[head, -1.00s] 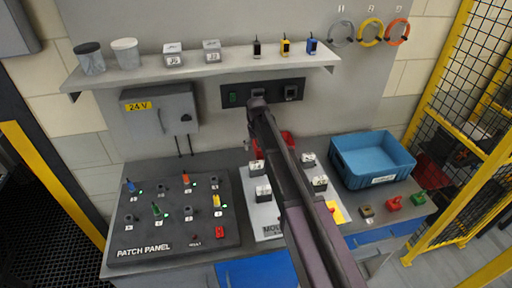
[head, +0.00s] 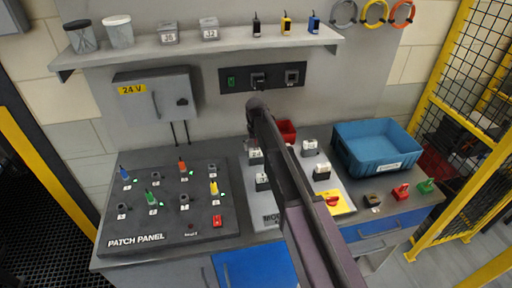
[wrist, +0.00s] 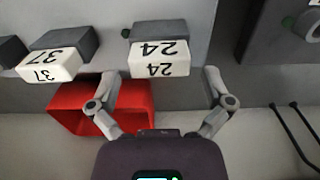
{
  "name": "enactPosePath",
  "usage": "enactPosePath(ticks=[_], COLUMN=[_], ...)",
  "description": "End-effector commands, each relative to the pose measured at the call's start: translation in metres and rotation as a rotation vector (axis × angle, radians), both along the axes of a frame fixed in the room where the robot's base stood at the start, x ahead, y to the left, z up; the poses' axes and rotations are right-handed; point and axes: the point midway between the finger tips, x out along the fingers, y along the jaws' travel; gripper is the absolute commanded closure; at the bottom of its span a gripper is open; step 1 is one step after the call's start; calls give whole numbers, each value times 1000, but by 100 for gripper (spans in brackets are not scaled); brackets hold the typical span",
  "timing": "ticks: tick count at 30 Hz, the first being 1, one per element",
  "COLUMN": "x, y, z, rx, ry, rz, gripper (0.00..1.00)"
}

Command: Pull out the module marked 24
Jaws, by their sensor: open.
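The module marked 24 (wrist: 160,48) is a grey block with a white label face, seated in the grey module board. In the wrist view its label reads upside down. My gripper (wrist: 158,88) is open and empty, with one finger on either side of the module's label end and the module lying just beyond the fingertips. I see no contact. In the head view my arm covers the middle of the module board (head: 266,218) and the gripper cannot be made out; the labels there are too small to read.
A module marked 37 (wrist: 52,58) sits left of it in the wrist view. A red bin (wrist: 75,108) lies below, close to the left finger. The patch panel (head: 150,228) stands left, a blue crate (head: 350,160) right. A yellow-based red switch (head: 335,202) is on the board's right.

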Motion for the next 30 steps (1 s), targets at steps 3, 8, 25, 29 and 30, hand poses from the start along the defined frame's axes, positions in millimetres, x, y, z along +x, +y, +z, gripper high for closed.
enactPosePath(ticks=[3,8,25,29,30], x=[0,0,0,0,0], y=[0,0,0,0,0], z=[-12,-20,-24,-24,-24], rx=[0,0,0,0,0], ry=[0,0,0,0,0], rz=[0,0,0,0,0], gripper=[0,0,6,45,56])
